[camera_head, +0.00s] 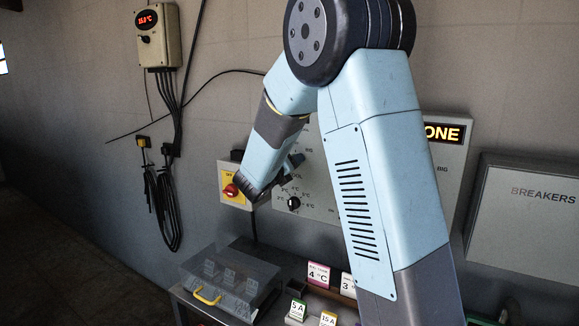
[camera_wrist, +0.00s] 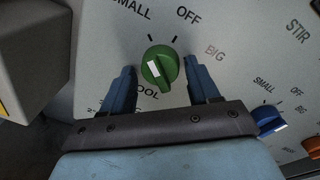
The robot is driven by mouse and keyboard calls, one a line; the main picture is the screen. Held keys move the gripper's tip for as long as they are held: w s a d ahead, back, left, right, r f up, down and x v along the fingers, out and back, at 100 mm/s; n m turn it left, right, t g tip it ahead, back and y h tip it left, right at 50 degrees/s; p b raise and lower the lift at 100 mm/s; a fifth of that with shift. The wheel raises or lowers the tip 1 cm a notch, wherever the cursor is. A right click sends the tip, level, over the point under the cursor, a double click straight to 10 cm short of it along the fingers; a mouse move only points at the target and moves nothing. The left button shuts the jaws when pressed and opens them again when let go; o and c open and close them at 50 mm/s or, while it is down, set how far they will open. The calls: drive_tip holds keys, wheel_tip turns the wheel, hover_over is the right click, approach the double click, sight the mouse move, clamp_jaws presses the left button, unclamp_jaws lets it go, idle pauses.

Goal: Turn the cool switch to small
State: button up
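The cool switch is a green round knob (camera_wrist: 160,67) with a white mark on its face, above the partly covered word COOL in the wrist view. SMALL is printed at its upper left, OFF at its upper right and BIG to its right. The white mark sits left of the knob's middle; which label it points to I cannot tell. My gripper (camera_wrist: 160,72) is open, with one blue finger on each side of the knob; contact is not clear. In the head view my gripper (camera_head: 286,172) is at the grey panel (camera_head: 320,208), and the green knob is hidden.
A blue knob (camera_wrist: 268,120) and an orange knob (camera_wrist: 312,147) lie to the right in the wrist view. In the head view, a black dial (camera_head: 294,203) is just below my gripper. A red switch on a yellow plate (camera_head: 232,189) is to its left.

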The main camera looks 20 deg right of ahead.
drive_tip(key=shift+o, duration=0.7)
drive_tip(key=v, duration=1.3)
drive_tip(key=shift+s+a, duration=0.25)
drive_tip(key=shift+a, duration=0.1)
drive_tip(key=s+d+m+g+y, duration=0.3)
drive_tip(key=s+d+m+g, duration=0.6)
drive_tip(key=s+d+m, duration=0.7)
drive_tip(key=s+a+m+y, duration=0.3)
drive_tip(key=s+m+y, duration=0.1)
drive_tip(key=s+m, duration=0.3)
drive_tip(key=s+a+m+t+y, duration=0.1)
drive_tip(key=s+a+m+y, duration=0.3)
drive_tip(key=s+m, duration=0.3)
drive_tip(key=m, duration=0.5)
drive_tip(key=shift+s+a+r+t+y, duration=0.2)
drive_tip(key=shift+s+r+t+y, duration=0.05)
drive_tip(key=shift+s+t+y, duration=0.05)
